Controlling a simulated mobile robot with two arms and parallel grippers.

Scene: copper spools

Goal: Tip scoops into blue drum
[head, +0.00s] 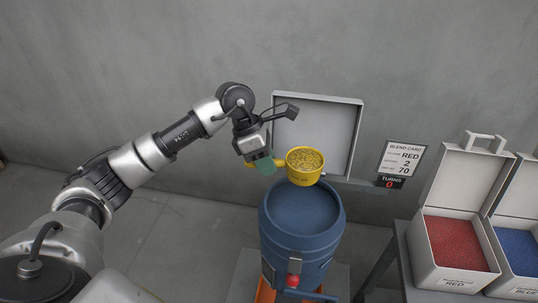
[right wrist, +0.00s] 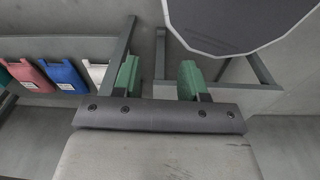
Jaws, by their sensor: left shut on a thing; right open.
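My left gripper (head: 262,161) is shut on the handle of a yellow scoop (head: 304,178). The scoop is full of pale yellowish grains and looks roughly level. It is held over the back of the blue drum (head: 300,240), whose round opening faces up. The drum's inside looks plain blue, with no grains that I can make out. My right gripper (right wrist: 158,80) shows only in the right wrist view; its green-padded fingers are apart with nothing between them.
Right of the drum stand open bins of red granules (head: 427,235) and blue granules (head: 512,275). A pale square panel (head: 340,135) stands behind the drum. Coloured tabs (right wrist: 66,75) show in the right wrist view.

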